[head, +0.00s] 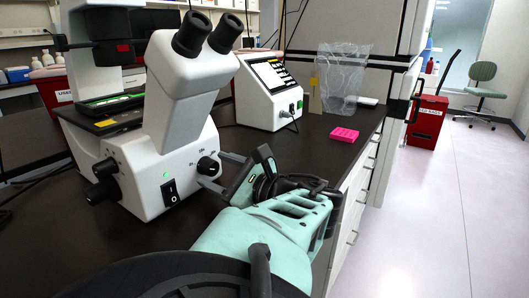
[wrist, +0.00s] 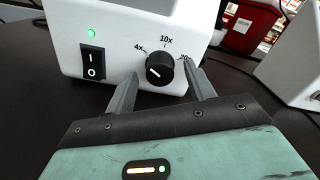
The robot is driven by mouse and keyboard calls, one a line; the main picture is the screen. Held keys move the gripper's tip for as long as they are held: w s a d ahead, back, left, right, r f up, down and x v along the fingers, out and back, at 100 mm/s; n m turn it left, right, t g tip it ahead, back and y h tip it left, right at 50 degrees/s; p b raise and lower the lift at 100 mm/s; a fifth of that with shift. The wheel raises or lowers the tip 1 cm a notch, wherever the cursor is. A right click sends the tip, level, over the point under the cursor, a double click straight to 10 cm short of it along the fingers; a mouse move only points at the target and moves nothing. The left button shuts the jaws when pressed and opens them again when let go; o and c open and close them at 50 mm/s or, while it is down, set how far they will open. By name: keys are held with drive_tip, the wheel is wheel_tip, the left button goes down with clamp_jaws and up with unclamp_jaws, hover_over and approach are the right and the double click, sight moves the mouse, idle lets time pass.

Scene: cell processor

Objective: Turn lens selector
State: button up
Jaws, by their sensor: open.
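The lens selector is a round black knob (wrist: 160,69) on the front of the white microscope base (wrist: 130,25). Marks 4x, 10x and 20x stand around it, and its short white pointer line lies on its left part, nearer the 4x side. The knob also shows in the head view (head: 208,166). My gripper (wrist: 161,75) is open, with one grey finger at the left and one at the right of the knob. In the head view my gripper (head: 219,171) is close in front of the knob. I cannot tell whether either finger touches it.
A power switch (wrist: 92,62) with a lit green lamp sits left of the knob. A white device with a screen (head: 270,92) and a pink rack (head: 344,134) stand farther right on the dark bench (head: 300,150). The bench edge and drawers are right of my arm.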

drive_tip(key=shift+c, duration=0.3)
drive_tip(key=c, duration=0.9)
